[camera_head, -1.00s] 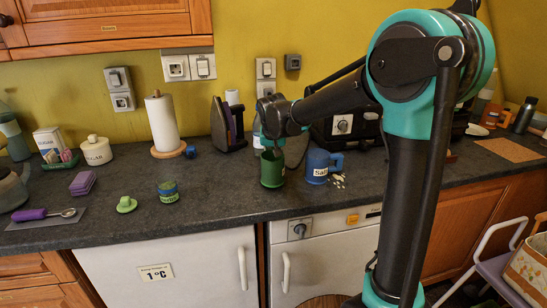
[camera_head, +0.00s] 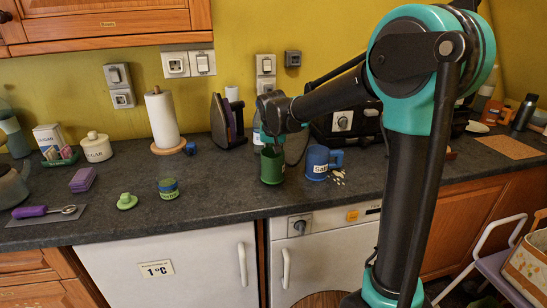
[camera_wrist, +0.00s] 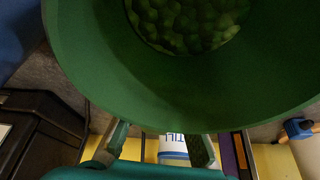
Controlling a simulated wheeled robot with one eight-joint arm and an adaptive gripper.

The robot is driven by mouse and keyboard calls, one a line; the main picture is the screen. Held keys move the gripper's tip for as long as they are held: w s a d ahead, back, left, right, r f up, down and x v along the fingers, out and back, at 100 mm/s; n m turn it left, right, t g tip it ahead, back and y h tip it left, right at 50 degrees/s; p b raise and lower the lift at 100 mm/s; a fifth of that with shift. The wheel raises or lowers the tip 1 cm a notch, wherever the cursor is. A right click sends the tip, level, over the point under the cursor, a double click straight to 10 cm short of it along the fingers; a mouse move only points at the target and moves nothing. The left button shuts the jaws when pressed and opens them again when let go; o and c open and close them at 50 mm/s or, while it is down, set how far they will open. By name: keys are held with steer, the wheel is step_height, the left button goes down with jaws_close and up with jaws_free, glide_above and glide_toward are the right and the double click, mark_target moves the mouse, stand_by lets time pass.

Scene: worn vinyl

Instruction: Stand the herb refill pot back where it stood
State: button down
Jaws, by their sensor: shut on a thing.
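The herb refill pot, a dark green pot with an open top (camera_head: 272,170), is upright at the middle of the counter, just left of the blue salt mug. My gripper (camera_head: 272,143) is above it and shut on its upper part. In the wrist view the green pot (camera_wrist: 130,85) fills the upper picture, with round green contents inside. My gripper's fingers (camera_wrist: 160,148) reach under its rim there. I cannot tell whether the pot's base touches the counter. A small jar with green contents and a blue band (camera_head: 168,189) stands to the left, near a green knobbed lid (camera_head: 127,202).
Dark appliances and a purple-handled iron (camera_head: 223,124) stand behind. A paper roll (camera_head: 161,120) is at the back left. Counter between the jar and the pot is clear.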

steer(key=shift+f, duration=0.65)
stand_by(0.8)
steer(key=c, duration=1.3)
jaws_free()
steer(key=shift+r, duration=0.1)
steer(key=shift+v, duration=3.9)
steer(key=shift+s, duration=0.1)
steer(key=v, duration=1.2)
